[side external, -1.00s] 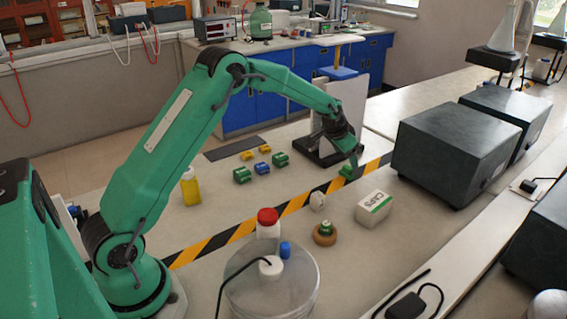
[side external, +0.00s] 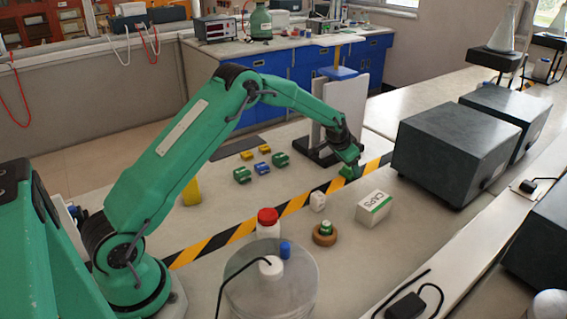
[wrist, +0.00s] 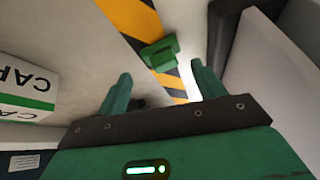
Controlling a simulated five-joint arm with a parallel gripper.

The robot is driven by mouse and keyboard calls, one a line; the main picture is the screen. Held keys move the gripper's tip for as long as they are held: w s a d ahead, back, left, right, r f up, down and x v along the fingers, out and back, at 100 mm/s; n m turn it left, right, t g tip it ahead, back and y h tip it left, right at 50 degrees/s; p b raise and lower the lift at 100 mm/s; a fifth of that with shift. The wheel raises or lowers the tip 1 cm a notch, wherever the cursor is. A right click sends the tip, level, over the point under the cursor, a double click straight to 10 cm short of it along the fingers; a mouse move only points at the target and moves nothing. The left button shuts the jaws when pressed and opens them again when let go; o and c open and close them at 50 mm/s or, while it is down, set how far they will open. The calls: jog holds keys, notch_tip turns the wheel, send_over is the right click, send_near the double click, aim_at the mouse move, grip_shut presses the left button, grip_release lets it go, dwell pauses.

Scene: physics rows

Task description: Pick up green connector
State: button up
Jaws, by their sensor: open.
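A green connector (wrist: 160,53) lies on the black-and-yellow striped tape in the wrist view, just beyond my open fingertips. My gripper (wrist: 161,74) has its two green fingers spread apart, with nothing between them. In the side view my gripper (side external: 350,163) is low over the tape, close above and beside that green connector (side external: 347,173), which it partly hides. I cannot tell whether they touch. Two other green connectors, a nearer one (side external: 242,175) and a farther one (side external: 281,159), lie in a group farther left.
A white CAPS box (side external: 373,208) stands right of the tape, with a small white object (side external: 317,201) and a brown ring (side external: 325,235) nearby. Dark grey boxes (side external: 455,150) stand at right. A pale upright panel (side external: 345,105) stands behind my gripper.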

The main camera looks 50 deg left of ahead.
aim_at(347, 171)
jog(key=shift+x, duration=1.4)
jog(key=c, duration=1.1)
